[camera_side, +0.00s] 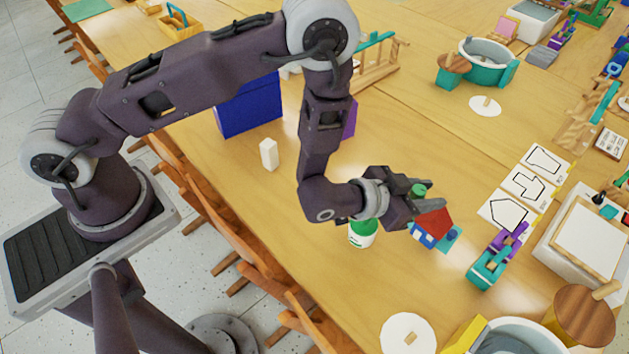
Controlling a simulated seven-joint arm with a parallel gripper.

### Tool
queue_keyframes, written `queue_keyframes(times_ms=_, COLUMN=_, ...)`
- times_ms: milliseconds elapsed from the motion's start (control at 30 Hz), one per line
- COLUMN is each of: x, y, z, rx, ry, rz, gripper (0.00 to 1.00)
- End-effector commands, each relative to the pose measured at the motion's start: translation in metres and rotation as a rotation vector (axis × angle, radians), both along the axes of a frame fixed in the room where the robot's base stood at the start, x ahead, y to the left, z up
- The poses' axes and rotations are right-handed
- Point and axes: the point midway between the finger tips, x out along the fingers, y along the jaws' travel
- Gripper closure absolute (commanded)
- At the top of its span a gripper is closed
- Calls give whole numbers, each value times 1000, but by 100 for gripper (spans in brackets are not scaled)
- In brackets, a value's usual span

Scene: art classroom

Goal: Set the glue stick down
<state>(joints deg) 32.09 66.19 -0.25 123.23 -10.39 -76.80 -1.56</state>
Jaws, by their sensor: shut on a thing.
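My gripper (418,197) is above the wooden table (330,265), right of the picture's middle. Its fingers are shut around a small green-topped thing, which I take to be the glue stick (418,190). Only its green top shows clearly between the fingers; the rest is hidden, so I cannot tell whether its lower end touches anything. A red piece (434,222) shows just below and beside the fingertips.
A green-and-white container (363,234) stands close below my wrist. Blue and teal pieces (424,238) lie by the red piece. White outline cards (505,212) and a purple-and-teal tool (489,266) are to the right. A white block (268,154) stands left, with clear table around it.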

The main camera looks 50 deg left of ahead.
Motion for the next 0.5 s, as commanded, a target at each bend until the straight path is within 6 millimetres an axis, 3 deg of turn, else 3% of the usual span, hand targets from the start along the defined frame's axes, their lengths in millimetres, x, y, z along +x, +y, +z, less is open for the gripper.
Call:
queue_keyframes(times_ms=100, x=25, y=51, z=-1, rx=-1, ry=-1, rz=255, gripper=100)
queue_keyframes(times_ms=233, x=36, y=122, z=1, rx=-3, ry=-1, rz=585, gripper=100)
queue_keyframes(times_ms=400, x=15, y=214, z=5, rx=-4, ry=0, rz=1039, gripper=100)
queue_keyframes(times_ms=500, x=-9, y=253, z=8, rx=-4, ry=0, rz=1256, gripper=100)
